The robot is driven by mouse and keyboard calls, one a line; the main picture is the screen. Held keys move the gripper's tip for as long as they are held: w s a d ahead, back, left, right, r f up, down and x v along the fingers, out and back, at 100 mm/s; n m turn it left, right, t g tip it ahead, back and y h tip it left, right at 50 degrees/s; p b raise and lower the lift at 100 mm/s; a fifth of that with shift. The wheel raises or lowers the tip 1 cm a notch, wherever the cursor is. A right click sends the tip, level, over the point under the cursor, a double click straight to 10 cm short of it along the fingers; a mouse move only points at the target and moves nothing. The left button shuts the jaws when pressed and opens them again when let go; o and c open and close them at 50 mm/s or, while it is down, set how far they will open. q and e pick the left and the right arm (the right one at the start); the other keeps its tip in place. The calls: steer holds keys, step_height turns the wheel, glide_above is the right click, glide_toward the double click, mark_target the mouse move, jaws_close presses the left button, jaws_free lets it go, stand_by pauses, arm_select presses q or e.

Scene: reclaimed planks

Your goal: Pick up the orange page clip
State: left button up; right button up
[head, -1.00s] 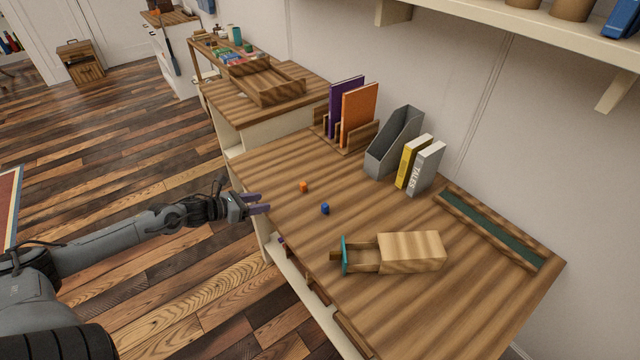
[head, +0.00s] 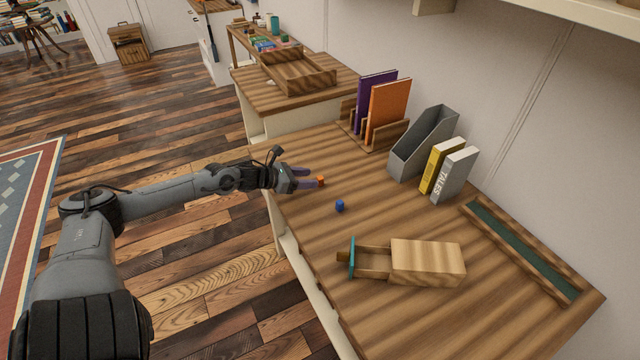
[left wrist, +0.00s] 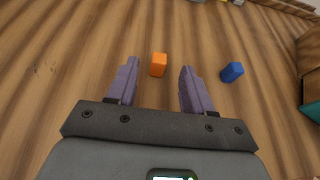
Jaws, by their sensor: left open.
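The orange page clip (head: 320,181) is a small orange block on the wooden desk. It also shows in the left wrist view (left wrist: 158,65), just ahead of my fingertips and between their lines. My left gripper (head: 304,177) is open and empty, with purple fingers pointing at the clip; the fingers also show in the left wrist view (left wrist: 156,75). I cannot tell how high the fingers are above the desk. My right gripper is in neither view.
A small blue block (head: 340,206) lies near the clip, to the right of my fingers in the left wrist view (left wrist: 232,72). A wooden box (head: 427,262) with a teal-fronted drawer stands nearer. Behind are a grey file holder (head: 423,143) and books (head: 455,174).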

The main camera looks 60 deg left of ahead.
mark_target(319, 178)
arm_select(q)
steer(key=b+x, duration=0.3)
steer(key=shift+a+f, duration=0.1)
steer(key=shift+f, duration=0.2)
steer(key=shift+b+x, duration=0.75)
steer(key=shift+x, duration=0.25)
steer(key=shift+r, duration=0.15)
jaws_close()
